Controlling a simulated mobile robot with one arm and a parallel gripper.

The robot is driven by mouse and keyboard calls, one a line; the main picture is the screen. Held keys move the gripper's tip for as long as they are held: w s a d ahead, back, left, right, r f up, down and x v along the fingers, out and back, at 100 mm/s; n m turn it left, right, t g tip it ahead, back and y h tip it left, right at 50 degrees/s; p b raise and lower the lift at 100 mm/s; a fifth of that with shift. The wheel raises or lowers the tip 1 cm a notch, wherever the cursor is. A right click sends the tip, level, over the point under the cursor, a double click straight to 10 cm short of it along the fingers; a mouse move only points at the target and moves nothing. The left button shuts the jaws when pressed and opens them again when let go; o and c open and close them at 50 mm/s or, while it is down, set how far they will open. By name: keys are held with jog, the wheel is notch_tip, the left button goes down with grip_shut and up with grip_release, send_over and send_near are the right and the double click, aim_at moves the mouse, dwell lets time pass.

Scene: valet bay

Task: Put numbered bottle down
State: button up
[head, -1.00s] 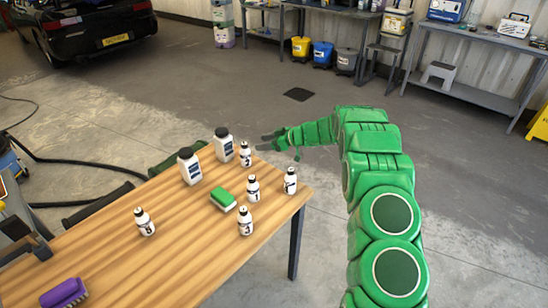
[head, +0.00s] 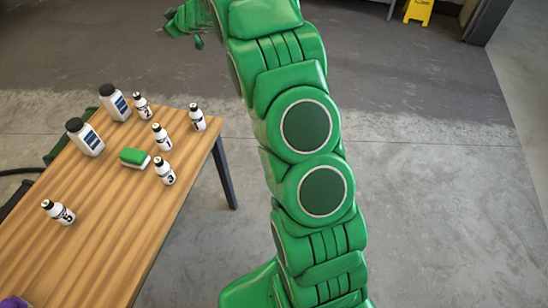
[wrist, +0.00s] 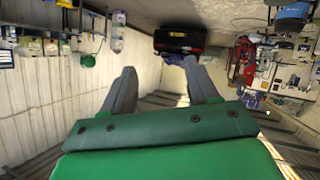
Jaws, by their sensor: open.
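Several small white numbered bottles with black caps stand on the wooden table (head: 100,255) in the head view. They include bottle 2 (head: 141,106), bottle 1 (head: 162,138), bottle 3 (head: 165,172) and bottle 5 (head: 58,212) nearer the front left. Another small bottle (head: 198,118) stands near the right corner; its number is unclear. My gripper (head: 170,27) is at the top of the head view, raised beyond the table's far end and partly cut off. In the wrist view, my gripper (wrist: 162,75) has its fingers apart with nothing between them.
Two larger white bottles (head: 115,102) (head: 85,138) and a green sponge (head: 134,157) share the table. A purple brush (head: 14,301) shows at the lower left. Front-middle tabletop is bare. A yellow floor sign (head: 418,12) stands far off; the floor right of the table is clear.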

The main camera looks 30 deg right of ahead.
jog(key=s+d+r+m+h, duration=0.2)
jog(key=s+d+r+h, duration=0.1)
jog(key=d+r, duration=0.2)
jog(key=s+d+r+m+g+h, duration=0.2)
jog(key=s+d+m+h, duration=0.15)
jog(key=s, duration=0.75)
jog(key=s+d+r+m+g+h, duration=0.2)
jog(key=s+d+h, duration=0.15)
jog(key=s, duration=0.75)
jog(key=s+a+f+g+y, duration=0.1)
jog(key=s+a+f+g, duration=0.1)
jog(key=s, duration=1.3)
jog(key=s+a+f+g+y, duration=0.1)
jog(key=s+a+g, duration=0.3)
jog(key=s, duration=1.1)
jog(key=s+a+f+m+g+y, duration=0.1)
jog(key=s+a+f+g+y, duration=0.1)
jog(key=s, duration=1.4)
jog(key=a+g, duration=0.1)
jog(key=a, duration=0.1)
jog(key=shift+a+f+g+y, duration=0.3)
jog(key=shift+a+f+g, duration=0.05)
jog(key=shift+a+g, duration=0.05)
